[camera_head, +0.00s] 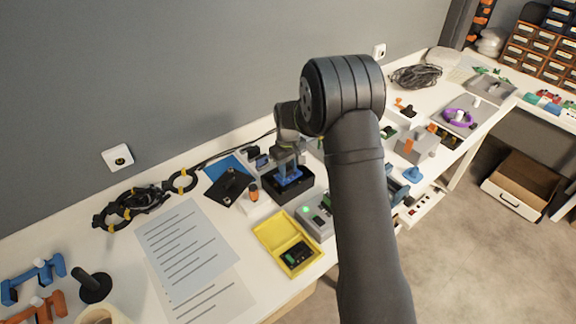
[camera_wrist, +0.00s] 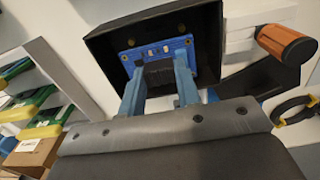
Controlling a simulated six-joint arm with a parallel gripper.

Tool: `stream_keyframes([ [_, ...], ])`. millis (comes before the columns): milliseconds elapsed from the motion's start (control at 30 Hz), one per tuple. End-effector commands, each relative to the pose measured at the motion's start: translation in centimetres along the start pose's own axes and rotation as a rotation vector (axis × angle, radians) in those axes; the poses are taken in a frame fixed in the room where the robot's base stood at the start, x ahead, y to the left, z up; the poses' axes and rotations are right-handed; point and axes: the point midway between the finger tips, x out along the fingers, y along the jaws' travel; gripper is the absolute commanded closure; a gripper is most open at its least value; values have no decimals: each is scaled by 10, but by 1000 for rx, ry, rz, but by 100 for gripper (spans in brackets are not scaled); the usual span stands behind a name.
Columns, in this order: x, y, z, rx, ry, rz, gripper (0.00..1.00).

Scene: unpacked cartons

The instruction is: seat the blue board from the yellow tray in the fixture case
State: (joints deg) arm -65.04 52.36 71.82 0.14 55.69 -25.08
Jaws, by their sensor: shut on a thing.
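The blue board (camera_head: 290,180) is in my gripper (camera_head: 288,171), at the black fixture case (camera_head: 274,192). In the wrist view my gripper (camera_wrist: 160,85) is shut on the blue board (camera_wrist: 181,49), and the board lies within the outline of the open black case (camera_wrist: 110,53). I cannot tell whether the board rests on the case floor or hangs a little above it. The yellow tray (camera_head: 267,229) is in front of the case in the head view. It holds a dark green and black board (camera_head: 297,254).
A grey box with a green light (camera_head: 305,210) stands beside the tray. An orange-handled tool (camera_head: 253,192) is left of the case, and it shows in the wrist view (camera_wrist: 287,44). Printed sheets (camera_head: 187,246) lie further left. My arm hides part of the bench.

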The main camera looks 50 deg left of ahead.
Motion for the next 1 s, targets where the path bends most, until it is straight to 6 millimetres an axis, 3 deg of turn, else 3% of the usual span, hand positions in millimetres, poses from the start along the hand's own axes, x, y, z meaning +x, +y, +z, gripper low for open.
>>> stream_keyframes([
  [1000,31,0,0,0,-1,0,95],
])
